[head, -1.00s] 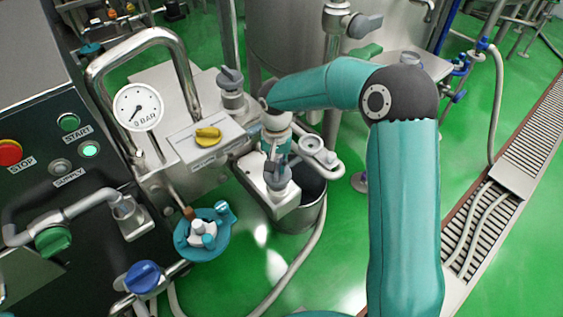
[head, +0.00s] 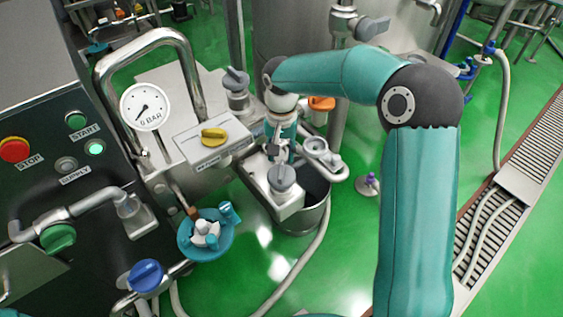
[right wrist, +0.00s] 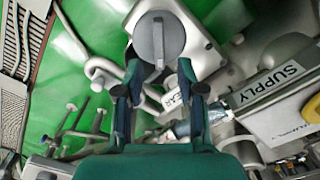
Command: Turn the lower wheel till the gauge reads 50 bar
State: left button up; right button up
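The round gauge (head: 145,106) is marked 0 BAR, and its needle points to the lower left. The lower wheel is a grey knob (head: 282,178) with a raised bar, on a steel block above a bucket. In the right wrist view this wheel (right wrist: 158,40) lies just ahead of the fingertips. My right gripper (head: 278,150) is close to the wheel, on its far side in the head view. In the right wrist view my right gripper (right wrist: 158,78) is open and empty, its fingers apart.
A similar grey upper wheel (head: 236,80) and a yellow handle (head: 213,135) are close by. A bent steel pipe (head: 325,158) is just right of the lower wheel. The control panel with the red STOP button (head: 14,150) is at left.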

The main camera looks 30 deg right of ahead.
aim_at(281, 169)
notch_tip(281, 169, up, 6)
jog(key=shift+r, duration=0.2)
dwell(3.3)
